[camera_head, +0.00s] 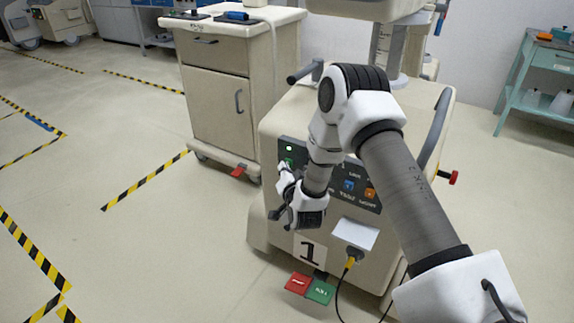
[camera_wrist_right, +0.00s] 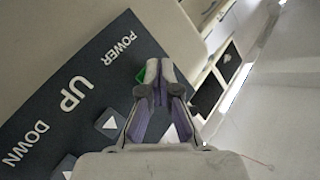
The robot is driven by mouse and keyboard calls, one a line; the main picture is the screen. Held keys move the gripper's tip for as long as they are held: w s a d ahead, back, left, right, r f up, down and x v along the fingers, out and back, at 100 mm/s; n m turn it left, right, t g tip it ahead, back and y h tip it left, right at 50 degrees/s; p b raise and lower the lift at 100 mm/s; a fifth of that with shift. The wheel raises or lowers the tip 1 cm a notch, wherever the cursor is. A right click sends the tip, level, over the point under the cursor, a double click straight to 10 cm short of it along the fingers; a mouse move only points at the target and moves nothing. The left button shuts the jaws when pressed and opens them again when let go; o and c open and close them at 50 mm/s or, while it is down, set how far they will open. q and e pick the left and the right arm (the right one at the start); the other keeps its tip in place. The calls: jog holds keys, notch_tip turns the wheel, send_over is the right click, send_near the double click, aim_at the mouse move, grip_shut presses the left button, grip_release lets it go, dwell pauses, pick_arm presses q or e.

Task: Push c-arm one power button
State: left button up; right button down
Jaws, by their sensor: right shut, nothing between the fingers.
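C-arm one (camera_head: 330,125) is the beige machine with a "1" label (camera_head: 309,251) on its front. Its dark control panel (camera_head: 362,180) carries several buttons, and a small green light (camera_head: 289,148) glows at its upper left. In the right wrist view the panel (camera_wrist_right: 62,122) reads POWER, UP and DOWN. My right gripper (camera_head: 286,170) is at the panel's left end, below the light. Its fingers are shut and empty in the wrist view (camera_wrist_right: 160,68). They partly cover the green power button (camera_wrist_right: 141,75) beside the POWER word. I cannot tell whether they touch it. My left gripper is not in view.
A beige drawer cart (camera_head: 215,95) stands close to the left of the machine. Red and green pedals (camera_head: 309,288) lie at its foot, near a plugged cable (camera_head: 350,262). A teal shelf (camera_head: 545,75) is at far right. The floor at left is open with striped tape.

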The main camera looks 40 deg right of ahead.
jog(key=shift+s+a, duration=0.25)
jog(key=shift+a, duration=0.25)
jog(key=s+a+b, duration=0.1)
jog(key=s+a, duration=0.1)
jog(key=a, duration=0.3)
jog(key=shift+s+a, duration=0.15)
jog(key=shift+a, duration=0.15)
